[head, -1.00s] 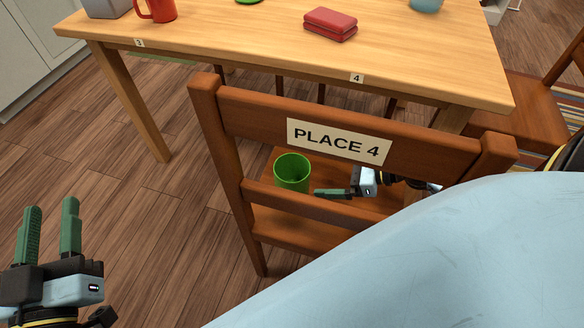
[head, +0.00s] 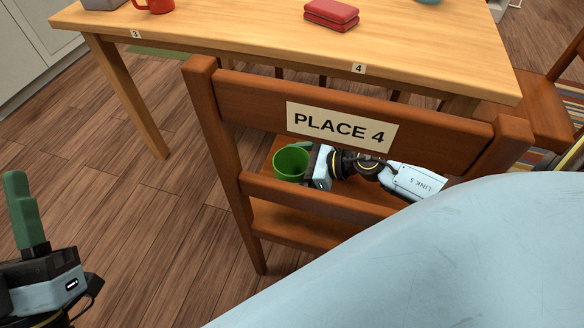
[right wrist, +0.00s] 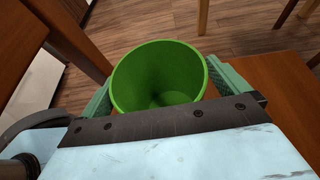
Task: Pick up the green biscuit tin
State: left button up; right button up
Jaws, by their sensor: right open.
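The green biscuit tin (head: 290,163) is an open-topped, upright round tub on the seat of the chair marked PLACE 4. My right gripper (head: 303,158) reaches in behind the chair back from the right and is at the tin. In the right wrist view the tin (right wrist: 158,78) sits between the open green fingers of the right gripper (right wrist: 165,92), one on each side. I cannot tell whether they touch it. The tin looks empty inside. My left gripper (head: 25,210) is at the far left, away from the tin, with only one finger clearly in view.
The wooden chair (head: 240,95) has a slatted back standing between me and the tin. Behind it is a table (head: 230,38) with a red case (head: 331,14) and a red mug (head: 155,5). Another chair (head: 545,110) stands at the right. The floor at left is clear.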

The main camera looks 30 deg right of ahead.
jog(key=c, duration=1)
pick_arm(q)
jog(key=shift+w, duration=0.1)
pick_arm(e)
jog(key=shift+r, duration=0.25)
jog(key=shift+r+p, duration=0.75)
jog(key=shift+r, duration=0.15)
pick_arm(q)
notch_tip(320, 180, down, 10)
jog(key=w+g+y+p, duration=0.2)
jog(key=g+y, duration=0.1)
jog(key=g, duration=0.5)
pick_arm(e)
notch_tip(320, 180, up, 4)
jog(key=shift+f, duration=0.2)
pick_arm(q)
jog(key=s+a+f+g+y+p, duration=0.1)
jog(key=s+a+f+g, duration=0.1)
jog(key=f, duration=0.3)
jog(key=s+a+f+g+y+p, duration=0.1)
jog(key=s+a+f+g+p, duration=0.1)
jog(key=f+g, duration=0.3)
jog(key=shift+s+a+n+g, duration=0.3)
jog(key=shift+s+a, duration=0.05)
jog(key=shift+s, duration=0.4)
pick_arm(e)
jog(key=shift+r, duration=2.1)
